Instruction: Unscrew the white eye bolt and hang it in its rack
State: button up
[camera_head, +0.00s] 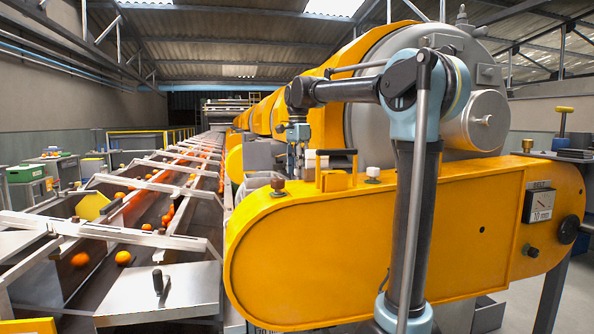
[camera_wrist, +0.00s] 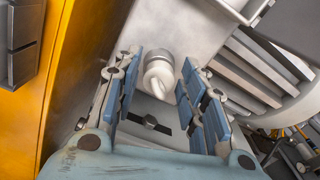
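The white eye bolt (camera_wrist: 158,77) shows in the wrist view, with a rounded white head and a grey collar against a grey metal surface. My gripper (camera_wrist: 160,86) is open, its blue-padded fingers on either side of the bolt head. Gaps show between the pads and the bolt, so it does not look gripped. In the head view my gripper (camera_head: 298,160) points down behind the top edge of the yellow housing, and its fingertips and the bolt are hard to make out there. I cannot pick out the rack with certainty in either view.
The yellow housing (camera_head: 400,235) fills the front right, with a black-handled bracket (camera_head: 337,172) and small knobs along its top. The large grey drum (camera_head: 365,110) stands behind my arm. A conveyor with oranges (camera_head: 123,257) runs along the left. Grey slats (camera_wrist: 262,70) lie right of my gripper.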

jog(key=shift+m, duration=0.8)
jog(key=shift+m, duration=0.9)
jog(key=c, duration=0.6)
jog(key=shift+n, duration=0.9)
jog(key=shift+n, duration=0.8)
